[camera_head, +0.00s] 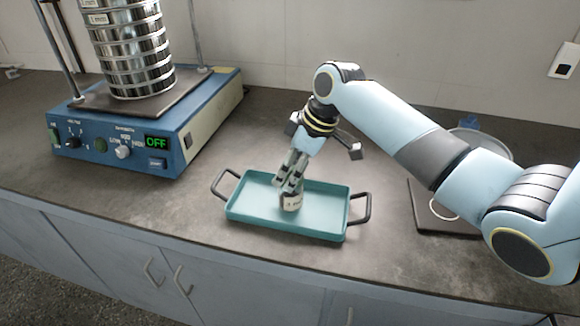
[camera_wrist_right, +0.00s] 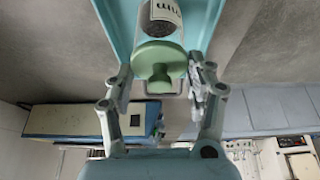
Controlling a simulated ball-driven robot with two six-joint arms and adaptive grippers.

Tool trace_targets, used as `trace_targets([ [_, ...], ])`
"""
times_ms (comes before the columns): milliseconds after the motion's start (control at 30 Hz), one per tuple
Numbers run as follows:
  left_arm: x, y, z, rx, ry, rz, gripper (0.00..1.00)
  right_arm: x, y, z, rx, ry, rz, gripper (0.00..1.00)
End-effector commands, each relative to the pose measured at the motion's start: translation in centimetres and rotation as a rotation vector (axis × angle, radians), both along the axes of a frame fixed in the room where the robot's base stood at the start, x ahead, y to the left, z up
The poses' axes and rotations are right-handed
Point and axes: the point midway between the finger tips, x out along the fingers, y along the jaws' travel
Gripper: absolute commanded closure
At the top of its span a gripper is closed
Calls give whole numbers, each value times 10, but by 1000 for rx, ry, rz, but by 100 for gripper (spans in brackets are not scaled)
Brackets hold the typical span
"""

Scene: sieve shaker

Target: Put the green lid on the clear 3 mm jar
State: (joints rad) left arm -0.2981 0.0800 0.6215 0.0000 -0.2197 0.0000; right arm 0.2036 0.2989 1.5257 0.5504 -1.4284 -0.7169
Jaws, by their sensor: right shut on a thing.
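The clear jar (camera_head: 291,204) stands upright in the teal tray, with a white label ending in "mm" that also shows in the right wrist view (camera_wrist_right: 163,11). Dark contents show through its wall. In the head view my right gripper (camera_head: 290,178) points down at the jar's top and hides the lid. The lid is in line with the jar's top; I cannot tell whether it is seated. My left gripper is not in view.
The teal tray (camera_head: 328,212) has raised walls and dark handles at both ends. A blue sieve shaker (camera_head: 195,125) with a steel sieve stack (camera_head: 130,50) stands at the back left. A dark plate (camera_head: 430,222) lies to the right, partly under my arm. The bench front edge is near.

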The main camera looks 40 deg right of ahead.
Motion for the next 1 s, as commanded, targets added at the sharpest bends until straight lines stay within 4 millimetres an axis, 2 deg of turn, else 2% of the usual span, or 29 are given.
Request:
trace_targets([
  [167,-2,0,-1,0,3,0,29,0,0,-6,0,1,0,67],
  [200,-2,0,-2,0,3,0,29,0,0,-7,0,1,0,44],
  [367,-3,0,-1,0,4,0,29,0,0,-6,-1,1,0,23],
  [633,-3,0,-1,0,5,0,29,0,0,-5,0,0,0,22],
  [733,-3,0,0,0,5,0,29,0,0,2,-1,-2,0,22],
  [867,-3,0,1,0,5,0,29,-4,-6,21,-5,-4,0,22],
  [1000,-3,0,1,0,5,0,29,-14,-14,52,-6,-4,2,22],
])
